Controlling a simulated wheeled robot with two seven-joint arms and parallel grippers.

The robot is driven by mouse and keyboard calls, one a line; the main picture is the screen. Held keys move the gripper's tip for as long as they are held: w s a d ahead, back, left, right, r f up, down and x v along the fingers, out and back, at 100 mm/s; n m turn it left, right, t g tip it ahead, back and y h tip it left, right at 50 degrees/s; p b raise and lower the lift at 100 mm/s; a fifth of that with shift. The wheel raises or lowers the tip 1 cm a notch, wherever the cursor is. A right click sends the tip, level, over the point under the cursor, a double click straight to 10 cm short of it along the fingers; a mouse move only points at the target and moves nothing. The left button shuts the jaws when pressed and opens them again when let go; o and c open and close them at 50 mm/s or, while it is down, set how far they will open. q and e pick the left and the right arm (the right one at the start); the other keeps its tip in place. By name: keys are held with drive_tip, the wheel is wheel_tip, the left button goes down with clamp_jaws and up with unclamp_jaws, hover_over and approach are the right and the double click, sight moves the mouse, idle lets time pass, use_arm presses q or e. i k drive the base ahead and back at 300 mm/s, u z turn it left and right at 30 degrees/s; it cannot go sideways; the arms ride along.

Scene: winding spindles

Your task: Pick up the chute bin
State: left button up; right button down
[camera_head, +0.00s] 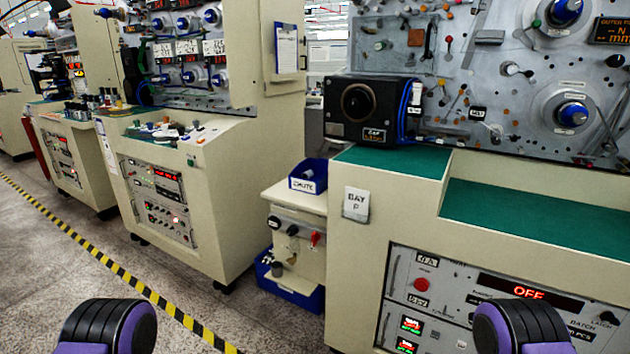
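The chute bin (302,185) is a small blue open bin with a white label reading CHUTE on its front. It stands on top of a narrow cream stand (299,225) between two large machines, near the middle of the view. A pale cylindrical item shows inside it. Only rounded black and purple parts of my two arms show at the bottom left and bottom right, well in front of the bin. Neither gripper's fingers are in view.
A larger blue bin (290,290) sits low at the stand's foot. The cream machine with the BAY P sign (356,204) stands close on the right, another machine (220,200) on the left. Yellow-black tape (120,272) crosses the floor; open floor lies front left.

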sight(318, 183)
drive_tip(key=z, duration=0.4)
drive_tip(key=k, duration=0.45)
drive_tip(key=u, duration=0.6)
drive_tip(key=i, duration=1.45)
drive_tip(key=z, duration=0.45)
